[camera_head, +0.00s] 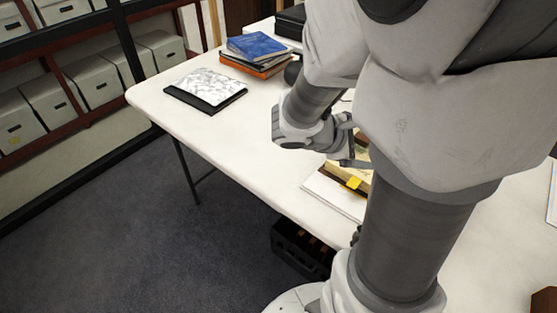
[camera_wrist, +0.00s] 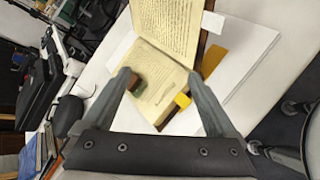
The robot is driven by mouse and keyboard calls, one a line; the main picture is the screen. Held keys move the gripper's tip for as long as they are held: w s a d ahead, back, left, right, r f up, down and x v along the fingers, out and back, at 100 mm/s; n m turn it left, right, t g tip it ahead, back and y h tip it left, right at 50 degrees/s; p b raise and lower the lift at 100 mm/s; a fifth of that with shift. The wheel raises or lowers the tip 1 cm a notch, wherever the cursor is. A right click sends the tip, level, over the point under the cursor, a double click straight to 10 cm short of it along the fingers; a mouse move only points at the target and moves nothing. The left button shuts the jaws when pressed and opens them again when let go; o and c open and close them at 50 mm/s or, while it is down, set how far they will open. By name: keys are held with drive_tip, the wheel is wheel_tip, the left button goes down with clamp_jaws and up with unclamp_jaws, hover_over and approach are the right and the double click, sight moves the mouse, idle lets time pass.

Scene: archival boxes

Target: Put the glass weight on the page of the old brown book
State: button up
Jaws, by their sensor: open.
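The old brown book (camera_wrist: 168,38) lies open in the wrist view, its cream pages covered in handwriting. In the head view only part of the book (camera_head: 362,172) shows behind my arm. My gripper (camera_wrist: 160,76) is open above the lower page, one finger towards each side; it also shows in the head view (camera_head: 348,150). A small green and reddish-brown piece (camera_wrist: 138,86) shows on the page close to the left finger, apparently the glass weight, partly hidden by that finger. I cannot tell whether they touch. Nothing is held between the fingers.
A yellow tab (camera_wrist: 182,100) sits at the book's edge near the right finger. White sheets (camera_wrist: 245,50) lie under the book. On the white table (camera_head: 190,120) are a marbled folder (camera_head: 208,85) and a stack of books (camera_head: 257,46).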

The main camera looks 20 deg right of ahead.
drive_tip(key=s+a+r+m+t+y, duration=0.1)
drive_tip(key=s+a+r+m+y, duration=0.1)
drive_tip(key=a, duration=0.5)
drive_tip(key=s+a+r+m+t+y, duration=0.2)
drive_tip(key=a+r+m+y, duration=0.2)
drive_tip(key=a, duration=0.4)
drive_tip(key=s+a+r+m+t+y, duration=0.1)
drive_tip(key=s+a+r+m+y, duration=0.1)
drive_tip(key=a, duration=0.5)
drive_tip(key=r+m+y, duration=0.1)
drive_tip(key=m+y, duration=0.1)
drive_tip(key=y, duration=0.1)
drive_tip(key=shift+a+m, duration=0.25)
drive_tip(key=shift+m, duration=0.05)
drive_tip(key=shift+s+f, duration=0.1)
